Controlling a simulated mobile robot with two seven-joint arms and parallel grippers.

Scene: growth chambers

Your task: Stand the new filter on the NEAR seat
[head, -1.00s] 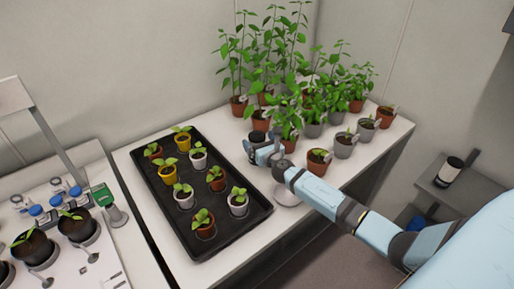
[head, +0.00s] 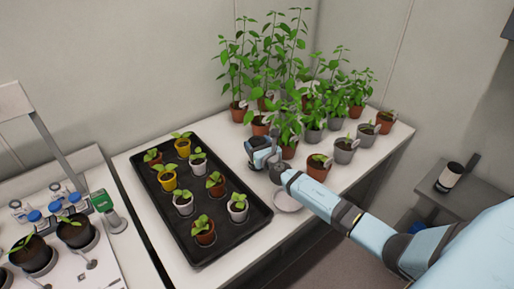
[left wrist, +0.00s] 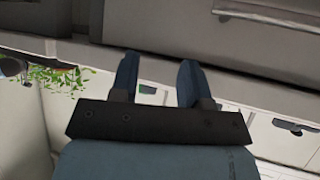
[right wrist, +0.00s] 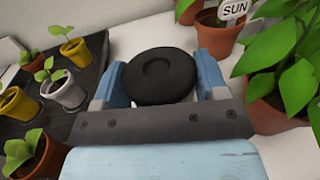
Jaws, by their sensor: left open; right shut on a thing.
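My right gripper (right wrist: 160,88) is shut on a round black piece (right wrist: 158,72) with a round recess in its top; it may be the new filter, but I see no label. The piece lies between the two blue fingers. In the head view, the right gripper (head: 262,152) is over the white bench between the seedling tray and the potted plants, with the piece's dark top (head: 261,141) showing. I cannot tell whether it touches the bench. My left gripper (left wrist: 157,85) is open and empty, pointing at grey cabinet fronts. I cannot identify the near seat.
A black tray (head: 262,222) of several seedlings stands left of the right gripper. Potted plants (head: 318,168) crowd close on its right and behind. A white saucer (head: 287,201) lies at the bench edge. A black-and-white cylinder (head: 450,176) stands on a grey shelf (head: 472,198).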

